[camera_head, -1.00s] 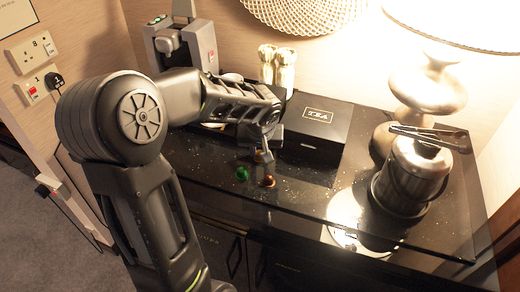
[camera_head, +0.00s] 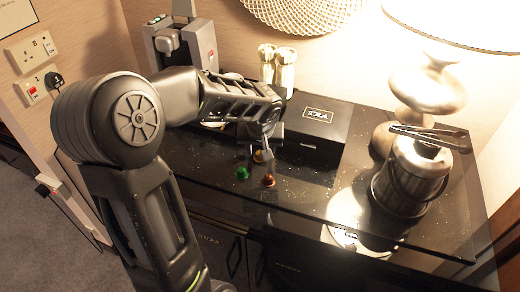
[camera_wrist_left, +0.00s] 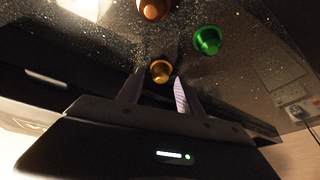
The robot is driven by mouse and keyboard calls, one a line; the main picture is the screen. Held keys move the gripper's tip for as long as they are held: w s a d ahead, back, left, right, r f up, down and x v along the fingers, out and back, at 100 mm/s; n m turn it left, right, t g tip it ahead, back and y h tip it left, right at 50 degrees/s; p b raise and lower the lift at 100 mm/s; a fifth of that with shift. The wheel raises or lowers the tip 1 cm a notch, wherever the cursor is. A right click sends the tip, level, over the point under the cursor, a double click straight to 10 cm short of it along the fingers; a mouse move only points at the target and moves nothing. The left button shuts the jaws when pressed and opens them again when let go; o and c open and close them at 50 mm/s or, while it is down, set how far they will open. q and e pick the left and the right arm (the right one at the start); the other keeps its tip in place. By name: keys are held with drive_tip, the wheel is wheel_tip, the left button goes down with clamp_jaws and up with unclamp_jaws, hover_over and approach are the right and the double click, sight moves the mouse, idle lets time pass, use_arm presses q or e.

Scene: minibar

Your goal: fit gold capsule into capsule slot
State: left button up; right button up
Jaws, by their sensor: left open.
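The gold capsule (camera_head: 258,156) stands on the dark glossy counter, partly hidden by my left gripper (camera_head: 266,147) in the head view. In the left wrist view the gold capsule (camera_wrist_left: 161,71) shows between and just beyond the tips of my open left gripper (camera_wrist_left: 157,88). Nothing is held. The coffee machine (camera_head: 206,45) stands at the back left; its capsule slot cannot be made out, and my arm covers its lower part. My right gripper is not in view.
A green capsule (camera_head: 242,173) and a copper capsule (camera_head: 268,181) sit close by, toward the counter's front edge. A black box (camera_head: 318,125) stands behind and right of the gripper. A metal ice bucket (camera_head: 408,178) with tongs (camera_head: 430,136) is at the right.

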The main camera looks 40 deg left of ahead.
sight(260, 162)
use_arm(q)
drive_tip(key=v, duration=1.1)
drive_tip(key=shift+r+b, duration=0.15)
drive_tip(key=shift+b, duration=0.3)
drive_tip(key=shift+o, duration=0.5)
drive_tip(key=shift+d, duration=0.1)
drive_tip(key=shift+o, duration=0.3)
drive_tip(key=shift+n, duration=0.3)
drive_tip(key=b+x, duration=0.6)
drive_tip(key=b, duration=0.1)
drive_tip(key=shift+f, duration=0.3)
drive_tip(key=shift+w+a+g+h+b, duration=0.3)
drive_tip(key=shift+w+g+b, duration=0.15)
drive_tip(key=shift+b, duration=0.25)
drive_tip(key=shift+a+f+p, duration=0.15)
drive_tip(key=shift+p, duration=0.3)
drive_tip(key=shift+s, duration=0.1)
